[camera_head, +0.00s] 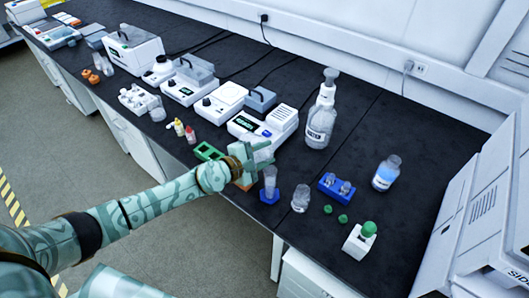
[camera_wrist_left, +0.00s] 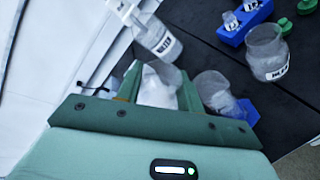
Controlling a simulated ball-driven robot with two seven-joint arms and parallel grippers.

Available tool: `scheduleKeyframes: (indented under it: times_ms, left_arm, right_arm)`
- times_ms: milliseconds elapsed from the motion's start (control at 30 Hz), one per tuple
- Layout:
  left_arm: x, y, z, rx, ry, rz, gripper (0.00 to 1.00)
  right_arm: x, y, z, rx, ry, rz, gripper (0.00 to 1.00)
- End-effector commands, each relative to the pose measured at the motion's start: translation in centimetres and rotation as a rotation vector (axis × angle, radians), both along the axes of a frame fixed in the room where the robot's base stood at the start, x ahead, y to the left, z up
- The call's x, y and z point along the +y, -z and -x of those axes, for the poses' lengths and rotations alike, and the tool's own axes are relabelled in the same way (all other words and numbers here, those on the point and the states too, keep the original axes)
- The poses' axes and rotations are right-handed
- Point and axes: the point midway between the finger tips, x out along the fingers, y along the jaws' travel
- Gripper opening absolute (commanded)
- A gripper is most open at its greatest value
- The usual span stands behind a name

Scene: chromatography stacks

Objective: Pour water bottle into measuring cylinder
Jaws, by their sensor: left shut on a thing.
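My left gripper (camera_head: 252,166) is shut on a clear, pale container (camera_wrist_left: 158,87), which is tilted and partly hidden by the fingers; I cannot tell its full shape. It also shows in the head view (camera_head: 263,152). It is close to the measuring cylinder (camera_head: 270,178), a clear upright tube on a blue base at the bench's front edge. In the wrist view the cylinder (camera_wrist_left: 212,90) is just right of the fingers. A large labelled bottle (camera_head: 319,128) with a narrow top stands behind. My right gripper is not in view.
A clear labelled jar (camera_head: 300,198) stands right of the cylinder. Beyond are a blue rack (camera_head: 337,188), green caps (camera_head: 343,218), a bottle with blue liquid (camera_head: 386,174) and a white box with a green knob (camera_head: 359,241). Instruments crowd the left. The bench's right part (camera_head: 430,125) has free room.

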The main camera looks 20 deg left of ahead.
Motion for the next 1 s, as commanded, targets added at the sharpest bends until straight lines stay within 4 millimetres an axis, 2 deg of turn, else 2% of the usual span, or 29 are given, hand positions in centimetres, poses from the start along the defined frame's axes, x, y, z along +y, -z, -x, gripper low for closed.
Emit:
scheduleKeyframes:
  times_ms: [1000]
  left_arm:
    - [-0.19, -0.35, 0.07, -0.137, -0.001, -0.127, 0.00]
  right_arm:
    - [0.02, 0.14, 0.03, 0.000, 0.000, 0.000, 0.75]
